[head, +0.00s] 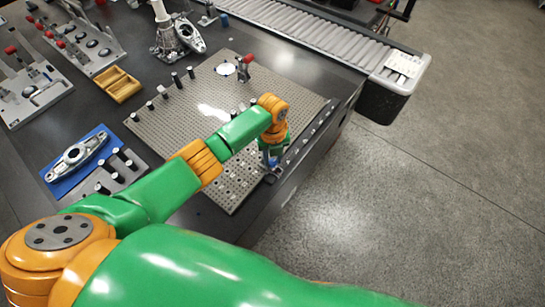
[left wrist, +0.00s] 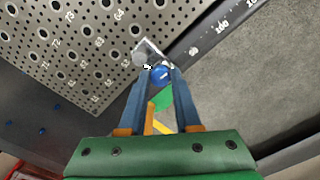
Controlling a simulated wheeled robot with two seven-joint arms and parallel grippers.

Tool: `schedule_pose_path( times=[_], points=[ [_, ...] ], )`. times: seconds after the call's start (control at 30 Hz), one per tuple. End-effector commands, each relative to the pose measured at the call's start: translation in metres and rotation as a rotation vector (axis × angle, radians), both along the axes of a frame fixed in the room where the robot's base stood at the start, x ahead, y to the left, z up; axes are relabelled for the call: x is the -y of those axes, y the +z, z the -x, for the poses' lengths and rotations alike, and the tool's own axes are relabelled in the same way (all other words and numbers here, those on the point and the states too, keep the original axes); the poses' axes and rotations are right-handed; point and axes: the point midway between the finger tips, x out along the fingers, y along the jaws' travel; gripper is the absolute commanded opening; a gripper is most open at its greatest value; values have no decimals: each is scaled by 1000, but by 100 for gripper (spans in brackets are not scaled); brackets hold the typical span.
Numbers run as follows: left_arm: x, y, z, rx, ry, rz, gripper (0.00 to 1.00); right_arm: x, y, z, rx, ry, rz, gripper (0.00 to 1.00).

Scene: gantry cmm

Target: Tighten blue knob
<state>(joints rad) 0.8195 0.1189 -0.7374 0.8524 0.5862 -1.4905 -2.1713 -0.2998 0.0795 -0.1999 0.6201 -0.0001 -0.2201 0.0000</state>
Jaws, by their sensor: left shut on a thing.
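The blue knob (left wrist: 160,74) shows in the left wrist view between my left gripper's fingertips, next to a small bright metal part (left wrist: 147,52) at the plate's edge. My left gripper (left wrist: 160,80) is shut on the knob, with a blue finger on each side of it. In the head view my left gripper (head: 270,162) points down at the near right edge of the perforated grey plate (head: 190,110). The knob is largely hidden there by the gripper. My right gripper is not in view.
A red-handled clamp (head: 244,66) stands on the plate's far part. Several black pins line its left edge. A blue tray (head: 62,183) with a metal part lies at left. A wooden box (head: 118,85) and a roller conveyor (head: 330,40) lie farther back. The floor at right is clear.

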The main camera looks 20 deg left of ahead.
Motion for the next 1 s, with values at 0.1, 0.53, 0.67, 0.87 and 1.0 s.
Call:
schedule_pose_path(
  times=[0.1,0.53,0.67,0.87,1.0],
  points=[
    [0,-1,0,0,-59,-1,0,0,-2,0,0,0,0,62],
    [0,0,0,-1,-158,0,0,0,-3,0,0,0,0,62],
    [0,0,0,-1,-161,0,0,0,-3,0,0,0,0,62],
    [0,0,0,-1,-160,0,0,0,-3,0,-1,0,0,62],
    [0,0,0,-1,-160,0,56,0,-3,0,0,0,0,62]
  ],
)
